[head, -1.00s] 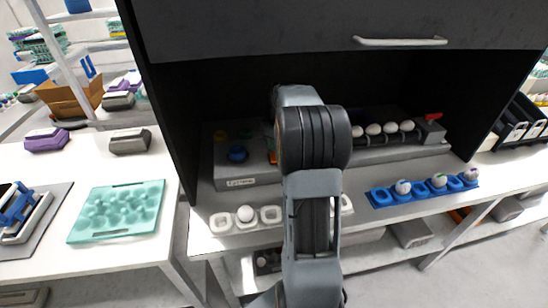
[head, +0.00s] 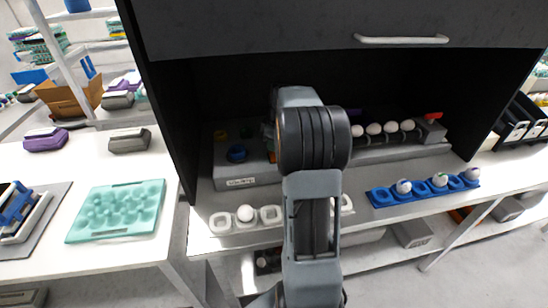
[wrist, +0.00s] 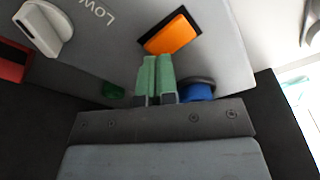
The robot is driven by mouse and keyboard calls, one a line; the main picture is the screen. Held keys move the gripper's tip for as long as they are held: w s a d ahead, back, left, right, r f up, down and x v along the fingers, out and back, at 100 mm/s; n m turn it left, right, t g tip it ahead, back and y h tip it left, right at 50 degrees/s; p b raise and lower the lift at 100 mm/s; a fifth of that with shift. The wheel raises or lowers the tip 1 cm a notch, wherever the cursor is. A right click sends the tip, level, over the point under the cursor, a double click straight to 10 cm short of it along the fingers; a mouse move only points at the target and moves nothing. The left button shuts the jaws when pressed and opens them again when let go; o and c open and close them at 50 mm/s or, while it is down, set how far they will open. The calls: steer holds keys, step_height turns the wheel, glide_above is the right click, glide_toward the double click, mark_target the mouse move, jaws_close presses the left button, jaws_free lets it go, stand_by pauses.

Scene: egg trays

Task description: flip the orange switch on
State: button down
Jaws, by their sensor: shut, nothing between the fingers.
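The orange switch (wrist: 171,35) is a rocker in a black frame on the grey panel, at the upper middle of the wrist view. In the head view my arm hides most of it. My gripper (wrist: 157,60) has green fingertips that are shut and empty. In the wrist view the tips lie just below the orange switch, close to its lower edge; I cannot tell whether they touch it. In the head view the gripper is hidden behind my arm, inside the dark cabinet.
A blue knob (wrist: 198,92) and a green button (wrist: 113,90) lie beside the fingers. A white lever (wrist: 42,28) is at the upper left, near "LOW" lettering. Eggs (head: 374,128) sit in a row at the right, before a red handle (head: 433,115). A blue tray (head: 381,197) stands in front.

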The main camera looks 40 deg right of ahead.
mark_target(273, 153)
steer(key=shift+f+b, duration=0.55)
steer(key=shift+f, duration=0.35)
steer(key=shift+r, duration=0.1)
steer(key=shift+r+p, duration=2.9)
steer(key=shift+r, duration=0.6)
